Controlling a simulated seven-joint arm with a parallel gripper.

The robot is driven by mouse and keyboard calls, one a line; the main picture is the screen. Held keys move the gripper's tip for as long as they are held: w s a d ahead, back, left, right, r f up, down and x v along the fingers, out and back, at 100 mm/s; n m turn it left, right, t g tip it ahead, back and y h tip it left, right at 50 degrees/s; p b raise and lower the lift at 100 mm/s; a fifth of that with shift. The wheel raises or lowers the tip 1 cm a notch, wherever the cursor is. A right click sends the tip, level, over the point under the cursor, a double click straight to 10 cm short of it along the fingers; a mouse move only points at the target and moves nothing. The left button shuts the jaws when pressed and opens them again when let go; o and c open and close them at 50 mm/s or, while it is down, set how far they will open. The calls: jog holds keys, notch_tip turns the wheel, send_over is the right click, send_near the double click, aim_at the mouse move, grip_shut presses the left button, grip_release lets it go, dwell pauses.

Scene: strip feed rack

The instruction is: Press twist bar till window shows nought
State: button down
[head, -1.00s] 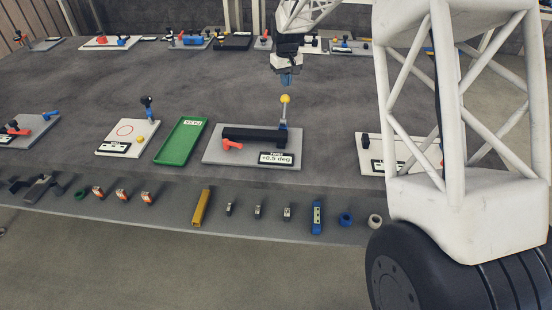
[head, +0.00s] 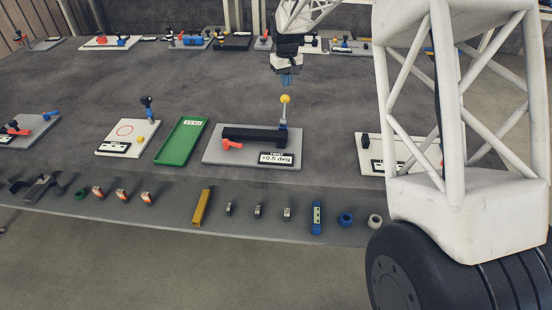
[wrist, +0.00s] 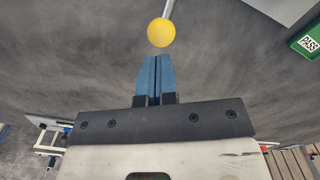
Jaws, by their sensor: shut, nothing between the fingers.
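The twist station is a grey plate with a black bar (head: 250,134), a red clamp handle (head: 231,144) and an upright lever topped by a yellow ball (head: 285,99). Its window (head: 276,159) reads +0.5 deg. My gripper (head: 286,81) is above the yellow ball, its blue fingers shut and empty. In the wrist view, my gripper (wrist: 155,61) has its fingers together, pointing towards the yellow ball (wrist: 161,33). A gap shows between fingertips and ball.
A green tray (head: 182,141) labelled PASS lies left of the station. A white plate (head: 127,137) stands further left, another at right. Several small parts, including a yellow bar (head: 202,207) and a blue block (head: 317,217), line the front strip. Bare table lies behind the station.

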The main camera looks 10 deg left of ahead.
aim_at(286, 97)
jog(key=shift+f, duration=0.25)
jog(key=shift+f, duration=1.4)
jog(key=shift+f, duration=2.05)
jog(key=shift+r, duration=4.5)
jog(key=shift+r, duration=0.1)
